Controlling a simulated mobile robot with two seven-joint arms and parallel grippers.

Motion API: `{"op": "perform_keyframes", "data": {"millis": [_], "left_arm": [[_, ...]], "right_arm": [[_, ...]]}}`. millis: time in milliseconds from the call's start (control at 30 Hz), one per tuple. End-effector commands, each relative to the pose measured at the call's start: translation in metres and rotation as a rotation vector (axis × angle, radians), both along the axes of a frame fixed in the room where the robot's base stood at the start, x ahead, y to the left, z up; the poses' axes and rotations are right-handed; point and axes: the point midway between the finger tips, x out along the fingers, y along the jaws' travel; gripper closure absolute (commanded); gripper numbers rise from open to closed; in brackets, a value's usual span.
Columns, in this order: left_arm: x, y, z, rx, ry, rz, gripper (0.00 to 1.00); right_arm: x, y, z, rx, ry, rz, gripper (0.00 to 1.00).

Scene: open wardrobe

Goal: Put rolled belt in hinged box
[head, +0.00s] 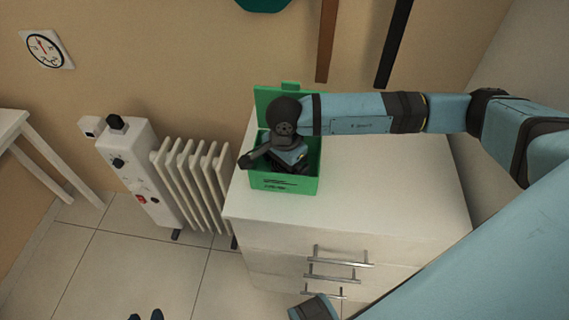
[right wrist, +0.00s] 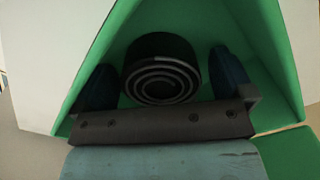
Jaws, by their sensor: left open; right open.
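The green hinged box (head: 308,183) stands on top of the white drawer cabinet with its lid (head: 266,98) up at the back. My right gripper (head: 288,160) points down into the box. In the right wrist view the dark rolled belt (right wrist: 160,82) lies inside the box, between the two blue fingers. The fingers stand apart, with a visible gap on each side of the belt. In the head view my arm and gripper hide the belt. My left gripper (head: 145,315) is open and empty at the bottom edge, away from the box.
The white cabinet top (head: 390,190) is clear right of the box, below my right arm. A white radiator (head: 190,175) stands left of the cabinet. Drawer handles (head: 335,275) stick out at the front. Two straps (head: 393,45) hang on the wall behind.

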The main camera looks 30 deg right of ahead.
Motion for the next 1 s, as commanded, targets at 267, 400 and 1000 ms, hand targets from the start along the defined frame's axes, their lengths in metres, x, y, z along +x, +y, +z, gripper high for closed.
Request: {"op": "perform_keyframes", "data": {"millis": [267,400,1000], "left_arm": [[-0.001,-0.001,-0.002,-0.004,0.010,0.004,0.57],[-0.002,-0.001,-0.003,-0.005,0.014,0.005,0.57],[-0.001,0.001,0.001,-0.002,0.006,0.003,0.57]], "right_arm": [[0.001,0.000,0.051,0.001,-0.005,0.001,0.01],[0.001,0.000,0.081,0.001,-0.005,0.001,0.01],[0.000,0.000,0.121,0.000,0.000,0.000,0.01]]}}
